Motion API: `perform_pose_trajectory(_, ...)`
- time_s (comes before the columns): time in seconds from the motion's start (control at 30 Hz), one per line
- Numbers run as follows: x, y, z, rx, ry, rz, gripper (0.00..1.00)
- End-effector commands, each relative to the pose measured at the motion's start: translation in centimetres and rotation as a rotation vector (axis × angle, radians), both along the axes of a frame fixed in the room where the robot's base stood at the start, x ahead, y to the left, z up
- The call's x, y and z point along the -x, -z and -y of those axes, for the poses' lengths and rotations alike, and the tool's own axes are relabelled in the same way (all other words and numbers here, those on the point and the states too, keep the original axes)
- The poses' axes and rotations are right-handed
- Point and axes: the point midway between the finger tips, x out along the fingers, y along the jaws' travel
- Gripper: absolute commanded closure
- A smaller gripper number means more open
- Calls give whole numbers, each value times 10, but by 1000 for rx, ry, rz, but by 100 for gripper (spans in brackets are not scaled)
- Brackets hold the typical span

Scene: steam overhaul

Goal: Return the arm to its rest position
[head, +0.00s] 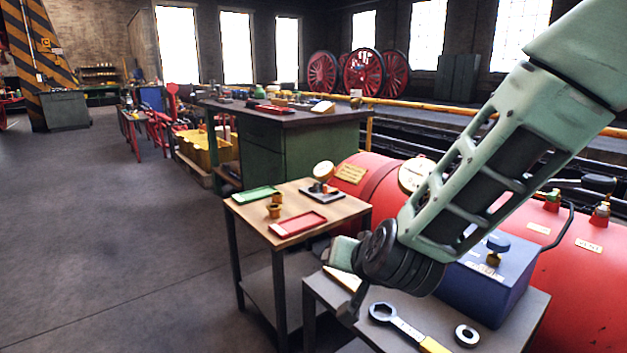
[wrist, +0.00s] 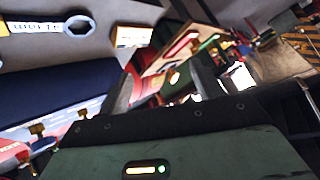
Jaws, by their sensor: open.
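My pale green arm (head: 480,165) reaches down from the upper right in the head view. My gripper (head: 345,305) is at its lower end, over the left part of the near grey table (head: 335,298), and is partly hidden by the wrist. In the wrist view the two fingers of my gripper (wrist: 163,88) stand apart with nothing held between them. A wrench with a yellow handle (head: 405,328) lies on the near table, apart from the gripper. It also shows in the wrist view (wrist: 40,28).
A blue box (head: 485,280) and a metal ring (head: 466,335) are on the near table. A wooden-topped table (head: 265,228) with a red tray (head: 298,224) and green tray (head: 256,194) stands beyond. The red boiler (head: 555,255) is at right. Floor at left is clear.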

Motion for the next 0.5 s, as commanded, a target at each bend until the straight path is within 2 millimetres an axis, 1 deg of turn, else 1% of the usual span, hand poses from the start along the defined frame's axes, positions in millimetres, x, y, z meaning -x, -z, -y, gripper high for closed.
perform_pose_trajectory(0.03,22,-6,-12,0,-100,-46,34)
perform_pose_trajectory(0.07,37,-7,-18,5,-161,-82,34)
perform_pose_trajectory(0.1,57,-8,-24,18,-242,-129,34)
perform_pose_trajectory(0.17,90,-8,-28,50,-355,-204,34)
perform_pose_trajectory(0.2,112,-8,-27,79,-425,-254,34)
perform_pose_trajectory(0.27,144,-7,-22,131,-519,-328,34)
perform_pose_trajectory(0.3,163,-6,-16,168,-572,-376,34)
perform_pose_trajectory(0.37,189,-5,-4,227,-637,-439,34)
perform_pose_trajectory(0.4,204,-4,5,268,-675,-479,34)
perform_pose_trajectory(0.47,225,-4,19,328,-720,-535,34)
perform_pose_trajectory(0.5,237,-4,29,369,-745,-570,34)
